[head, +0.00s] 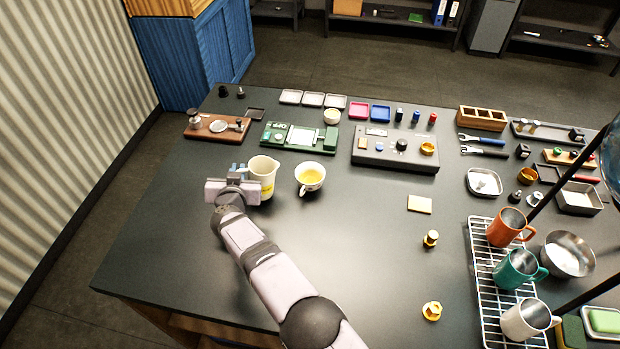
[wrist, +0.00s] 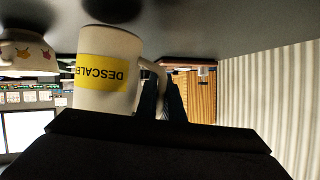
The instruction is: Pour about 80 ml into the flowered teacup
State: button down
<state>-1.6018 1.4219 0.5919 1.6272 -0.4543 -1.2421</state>
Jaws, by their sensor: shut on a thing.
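My gripper (head: 237,172) is shut on a cream jug (head: 263,174) at the left of the table. In the wrist view, the jug (wrist: 112,50) appears upside down, with a yellow label reading "DESCALE", and the dark fingers (wrist: 163,98) close at its handle. The jug looks roughly upright; its contents are hard to make out. The flowered teacup (head: 310,178) stands on the table just right of the jug, with yellowish liquid inside. Part of the teacup (wrist: 28,54), with its flower pattern, also shows at the left of the wrist view.
Behind the teacup are a green scale-like device (head: 300,138) and a grey control box (head: 395,150). A wire rack (head: 482,262) with several mugs stands at the right. The table (head: 350,240) in front of the teacup is mostly clear, with small brass pieces farther right.

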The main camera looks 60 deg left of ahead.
jog(key=shift+s+a+f+n+b, duration=0.1)
jog(key=shift+s+f+n+b, duration=0.2)
jog(key=shift+b, duration=0.5)
jog(key=shift+a+f+n+b, duration=0.1)
jog(key=shift+f+b, duration=0.25)
jog(key=shift+b, duration=0.45)
jog(key=shift+s+t+b, duration=0.15)
jog(key=shift+t+b, duration=0.35)
jog(key=shift+b, duration=0.25)
